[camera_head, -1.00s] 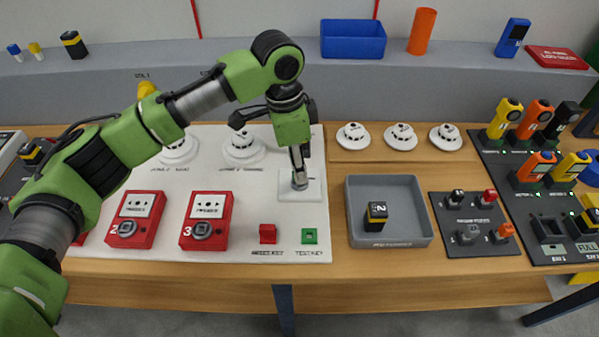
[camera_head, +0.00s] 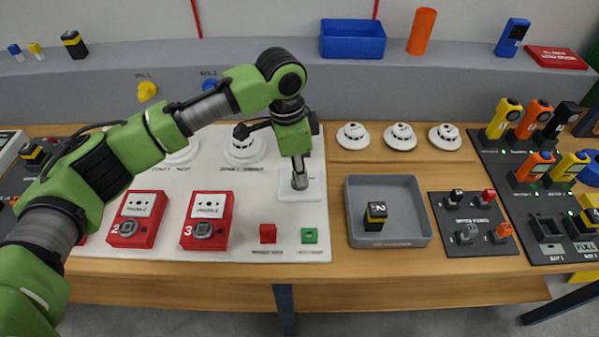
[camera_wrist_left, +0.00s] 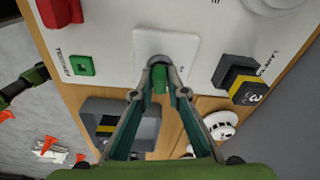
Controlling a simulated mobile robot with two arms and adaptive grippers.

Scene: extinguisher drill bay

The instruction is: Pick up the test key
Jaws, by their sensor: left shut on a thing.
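My left gripper (camera_head: 299,183) points down over a small white plate (camera_head: 313,188) at the right end of the white panel. In the left wrist view, its fingertips (camera_wrist_left: 159,78) are closed around a small green piece, which looks like the test key (camera_wrist_left: 158,82). A grey round part (camera_wrist_left: 158,64) shows at the fingertips over the plate. I cannot tell whether the key touches the plate. My right gripper is not in view.
A red block (camera_head: 268,233) sits left of the green holder. A grey bin (camera_head: 419,230) with a black-and-yellow block (camera_head: 376,216) stands to the right. White detectors (camera_head: 400,136) stand behind the bin.

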